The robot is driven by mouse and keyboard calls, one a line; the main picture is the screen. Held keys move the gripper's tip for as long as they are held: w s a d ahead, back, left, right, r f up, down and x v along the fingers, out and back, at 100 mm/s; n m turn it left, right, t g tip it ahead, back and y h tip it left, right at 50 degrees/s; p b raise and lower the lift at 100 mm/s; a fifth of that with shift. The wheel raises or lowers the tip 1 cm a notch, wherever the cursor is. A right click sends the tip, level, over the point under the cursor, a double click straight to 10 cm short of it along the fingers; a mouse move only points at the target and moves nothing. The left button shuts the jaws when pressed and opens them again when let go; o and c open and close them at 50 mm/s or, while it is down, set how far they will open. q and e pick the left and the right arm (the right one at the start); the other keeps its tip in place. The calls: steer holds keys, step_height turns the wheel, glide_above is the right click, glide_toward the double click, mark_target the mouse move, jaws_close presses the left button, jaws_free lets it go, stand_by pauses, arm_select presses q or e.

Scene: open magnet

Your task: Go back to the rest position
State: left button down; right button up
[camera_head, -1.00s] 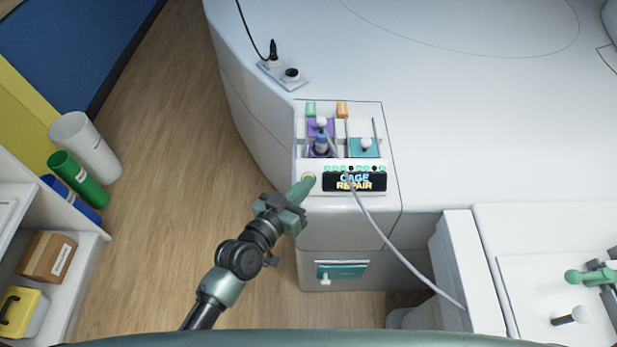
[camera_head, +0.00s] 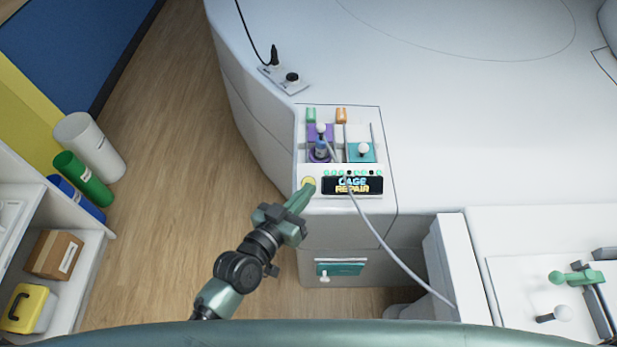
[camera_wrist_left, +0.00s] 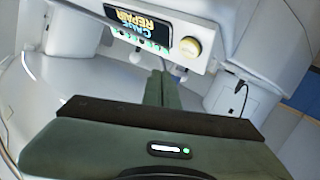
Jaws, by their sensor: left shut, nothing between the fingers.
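My left gripper (camera_head: 301,201) reaches in from the lower left in the head view. Its green fingers are shut and empty. The fingertips are just below a round yellow button (camera_head: 308,182) on the front of a white control panel (camera_head: 312,199). In the left wrist view the shut fingers (camera_wrist_left: 159,88) point toward the panel, and the yellow button (camera_wrist_left: 187,47) is apart from them, up and to the right. A dark screen (camera_head: 352,185) reading "CAGE REPAIR" sits right of the button. My right gripper is not seen.
A grey cable (camera_head: 385,245) runs from the panel to the lower right. Shelves at the left hold a cardboard box (camera_head: 54,254) and a yellow case (camera_head: 27,306). The wooden floor (camera_head: 190,150) left of the console is clear.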

arm_select(q)
steer(key=shift+s+r, duration=0.5)
steer(key=shift+s, duration=0.1)
